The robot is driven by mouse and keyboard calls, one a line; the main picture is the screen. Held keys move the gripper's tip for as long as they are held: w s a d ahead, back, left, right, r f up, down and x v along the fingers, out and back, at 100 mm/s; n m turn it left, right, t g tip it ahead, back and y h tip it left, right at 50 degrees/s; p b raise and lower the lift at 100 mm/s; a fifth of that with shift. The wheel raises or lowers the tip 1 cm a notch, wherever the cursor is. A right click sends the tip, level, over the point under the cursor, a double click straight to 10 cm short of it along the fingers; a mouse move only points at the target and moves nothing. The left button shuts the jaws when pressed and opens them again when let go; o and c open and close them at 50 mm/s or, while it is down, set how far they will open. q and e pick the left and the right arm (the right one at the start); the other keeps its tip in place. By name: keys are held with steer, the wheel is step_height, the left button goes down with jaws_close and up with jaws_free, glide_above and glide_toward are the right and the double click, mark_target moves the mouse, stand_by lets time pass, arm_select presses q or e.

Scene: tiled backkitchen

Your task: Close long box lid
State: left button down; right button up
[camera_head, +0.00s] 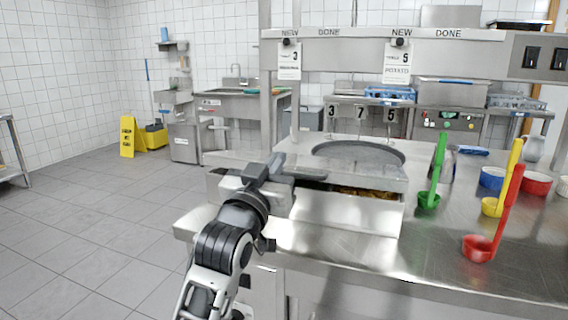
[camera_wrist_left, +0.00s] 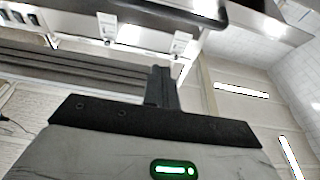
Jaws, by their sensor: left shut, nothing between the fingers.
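The long metal box (camera_head: 345,212) stands on the steel counter in the head view. Its lid (camera_head: 372,173) is tilted up along the back, and brown contents (camera_head: 368,193) show in the dark gap under it. My left gripper (camera_head: 312,175) is at the left half of the box, its fingers pointing right across the lid's area. The arm hides part of the box's left end. I cannot tell whether the fingers touch the lid. In the left wrist view the fingers (camera_wrist_left: 161,86) are together, with nothing between them. My right gripper is not in view.
Green (camera_head: 429,200), yellow (camera_head: 492,207) and red (camera_head: 478,248) ladles stand on the counter to the right. Blue (camera_head: 492,178) and red (camera_head: 536,184) bowls are behind them. A round dark plate (camera_head: 358,152) lies behind the box. An overhead rail (camera_head: 350,50) spans above.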

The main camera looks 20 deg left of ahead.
mark_target(304, 167)
arm_select(q)
steer(key=w+f, duration=0.1)
steer(key=w, duration=0.2)
steer(key=w+f, duration=0.1)
steer(key=shift+w+f, duration=0.25)
steer(key=shift+f, duration=0.1)
